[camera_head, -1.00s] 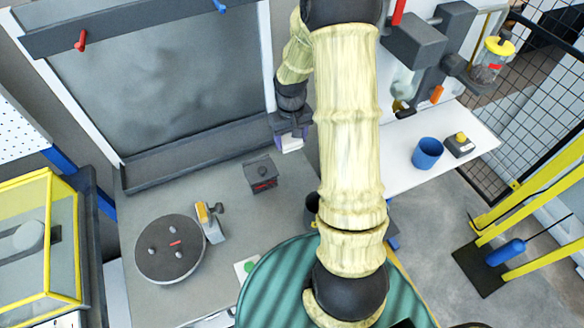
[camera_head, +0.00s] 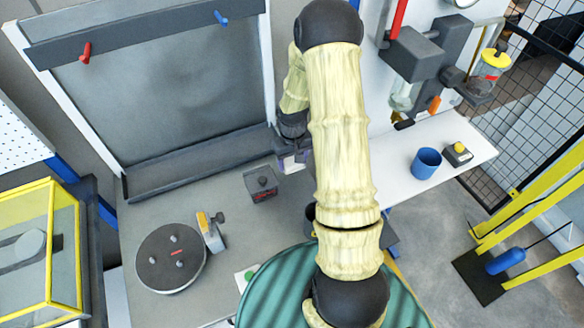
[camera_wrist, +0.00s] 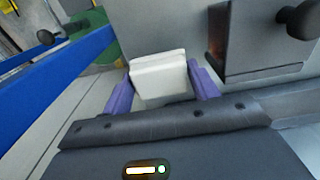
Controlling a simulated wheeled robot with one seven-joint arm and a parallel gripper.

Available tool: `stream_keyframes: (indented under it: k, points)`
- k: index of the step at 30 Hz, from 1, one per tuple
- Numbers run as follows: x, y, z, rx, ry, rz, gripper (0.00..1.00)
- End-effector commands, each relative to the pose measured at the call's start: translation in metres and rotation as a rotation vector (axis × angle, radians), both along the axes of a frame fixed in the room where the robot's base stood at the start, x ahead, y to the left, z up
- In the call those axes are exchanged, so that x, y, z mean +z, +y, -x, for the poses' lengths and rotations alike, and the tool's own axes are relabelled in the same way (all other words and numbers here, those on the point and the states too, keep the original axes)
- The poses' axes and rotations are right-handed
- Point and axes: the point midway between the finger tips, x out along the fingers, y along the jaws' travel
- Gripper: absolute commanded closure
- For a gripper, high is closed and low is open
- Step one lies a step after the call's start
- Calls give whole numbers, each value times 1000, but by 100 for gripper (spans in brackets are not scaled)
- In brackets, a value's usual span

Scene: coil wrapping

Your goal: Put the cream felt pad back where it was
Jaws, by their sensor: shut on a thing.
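The cream felt pad (camera_wrist: 158,76) is a pale, thick block between the two purple fingers of my gripper (camera_wrist: 161,88) in the wrist view. My gripper is shut on it. In the head view my gripper (camera_head: 291,161) is at the back of the grey worktop, just right of a dark box with a knob (camera_head: 262,184). A small pale patch of the pad shows there, mostly hidden by the fingers. The pad looks close to the grey surface; I cannot tell whether it touches.
The dark box (camera_wrist: 262,40) stands close by the right finger in the wrist view. A round dark plate with pegs (camera_head: 170,258) and a small clamp (camera_head: 211,232) are at left. A blue cup (camera_head: 426,163) stands on the white shelf. A blue bar (camera_wrist: 60,70) runs at left.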

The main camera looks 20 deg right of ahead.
Motion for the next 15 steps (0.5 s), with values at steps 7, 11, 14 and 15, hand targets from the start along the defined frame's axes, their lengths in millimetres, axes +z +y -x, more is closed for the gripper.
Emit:
stream_keyframes:
  k: [7,11,14,15]
  points:
    - [-8,0,1,0,4,-1,62]
    - [-26,0,1,0,5,-1,62]
    - [-37,1,1,0,4,-1,62]
    - [-40,1,1,0,3,-1,62]
